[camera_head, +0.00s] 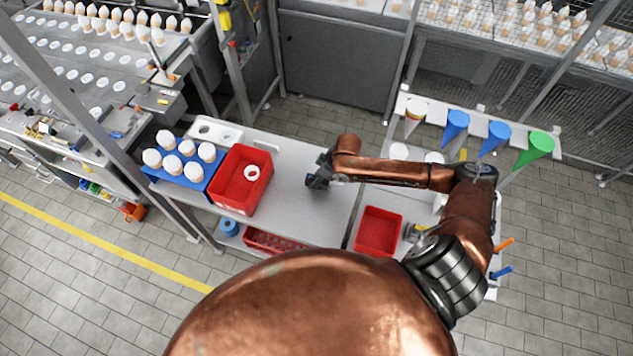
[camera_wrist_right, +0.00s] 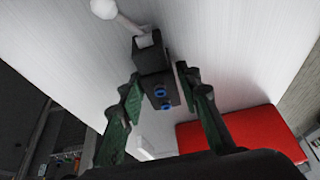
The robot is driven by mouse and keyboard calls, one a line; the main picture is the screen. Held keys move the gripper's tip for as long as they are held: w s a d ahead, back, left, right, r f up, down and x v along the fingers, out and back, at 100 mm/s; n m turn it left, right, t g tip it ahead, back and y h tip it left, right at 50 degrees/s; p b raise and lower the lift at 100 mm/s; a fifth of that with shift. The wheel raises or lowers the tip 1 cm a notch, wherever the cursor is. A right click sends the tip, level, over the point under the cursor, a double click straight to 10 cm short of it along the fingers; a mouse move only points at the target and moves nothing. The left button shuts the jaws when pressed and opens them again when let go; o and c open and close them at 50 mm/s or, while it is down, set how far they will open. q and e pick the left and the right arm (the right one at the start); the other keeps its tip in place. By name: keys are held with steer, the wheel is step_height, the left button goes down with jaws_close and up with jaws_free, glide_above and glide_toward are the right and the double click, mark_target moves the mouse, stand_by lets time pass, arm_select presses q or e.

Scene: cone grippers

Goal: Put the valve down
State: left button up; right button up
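The valve (camera_wrist_right: 155,72) is a dark block with blue ports and a lever ending in a white ball. In the right wrist view it is in front of the pale work surface (camera_wrist_right: 225,40), between and just beyond my right gripper's fingertips (camera_wrist_right: 158,82). The fingers are spread, with a narrow gap visible at the right side; contact on the left side is unclear. In the head view my right gripper (camera_head: 317,180) is low over the grey table (camera_head: 290,205), and I cannot separate the valve from it there. My left gripper is not in view.
A red bin (camera_head: 228,197) holding a white ring and a blue tray (camera_head: 190,188) of white cones stand left of the gripper. Another red bin (camera_head: 378,232) is at right. A rack (camera_head: 480,110) holds coloured cones. Table around the gripper is mostly clear.

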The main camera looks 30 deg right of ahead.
jaws_close()
steer(key=shift+r, duration=0.15)
